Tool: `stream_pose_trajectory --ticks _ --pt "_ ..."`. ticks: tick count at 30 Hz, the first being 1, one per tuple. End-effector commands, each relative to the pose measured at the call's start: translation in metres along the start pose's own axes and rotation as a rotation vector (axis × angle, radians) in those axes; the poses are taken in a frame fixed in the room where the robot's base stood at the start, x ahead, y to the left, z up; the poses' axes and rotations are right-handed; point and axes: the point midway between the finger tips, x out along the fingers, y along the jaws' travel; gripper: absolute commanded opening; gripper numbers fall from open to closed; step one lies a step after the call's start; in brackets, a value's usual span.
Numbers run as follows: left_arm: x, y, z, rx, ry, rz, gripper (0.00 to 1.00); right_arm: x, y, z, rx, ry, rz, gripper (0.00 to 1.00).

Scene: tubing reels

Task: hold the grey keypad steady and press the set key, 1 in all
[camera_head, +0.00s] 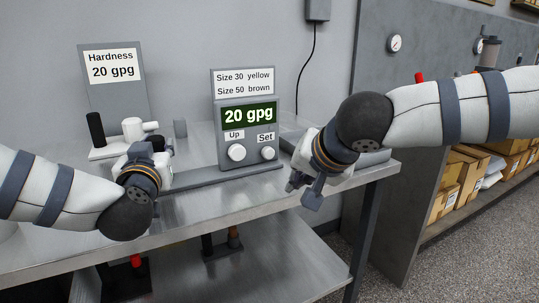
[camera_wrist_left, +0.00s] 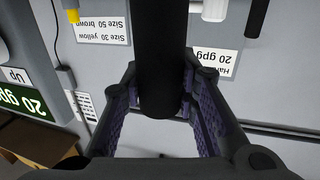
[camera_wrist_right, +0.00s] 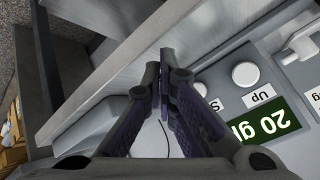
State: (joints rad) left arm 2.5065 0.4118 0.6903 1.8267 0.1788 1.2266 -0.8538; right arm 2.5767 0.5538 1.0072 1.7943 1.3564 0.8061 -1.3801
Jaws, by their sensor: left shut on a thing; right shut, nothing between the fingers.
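The grey keypad (camera_head: 247,135) stands on the bench, its display reading 20 gpg; the display also shows upside down in the left wrist view (camera_wrist_left: 20,103). The white round Set key (camera_head: 268,153) is right of the Up key (camera_head: 236,152). My left gripper (camera_head: 160,150) is shut on a dark upright post (camera_wrist_left: 162,60) left of the keypad. My right gripper (camera_head: 296,186) is shut and empty, right of the keypad and apart from the Set key in the head view.
A Hardness sign (camera_head: 112,68) stands at the back left, behind a white valve-like part (camera_head: 135,128) and a black cylinder (camera_head: 95,129). A size sign (camera_head: 243,81) rises above the keypad. The bench (camera_head: 240,205) is clear in front. Cardboard boxes (camera_head: 470,170) fill a shelf at right.

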Motion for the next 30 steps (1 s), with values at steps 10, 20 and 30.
stream_pose_trajectory --ticks 10,20,30 --pt "0.000 0.000 0.000 0.000 0.000 0.000 0.00 0.002 -0.001 0.000 -0.002 -0.004 0.002 0.00" --pt "0.000 0.000 0.000 0.000 0.001 0.000 0.00 0.033 -0.023 -0.022 -0.001 -0.002 0.004 0.00" --pt "0.000 0.000 0.000 0.000 0.001 0.000 0.00 0.059 -0.042 -0.041 0.000 -0.003 0.003 0.00"
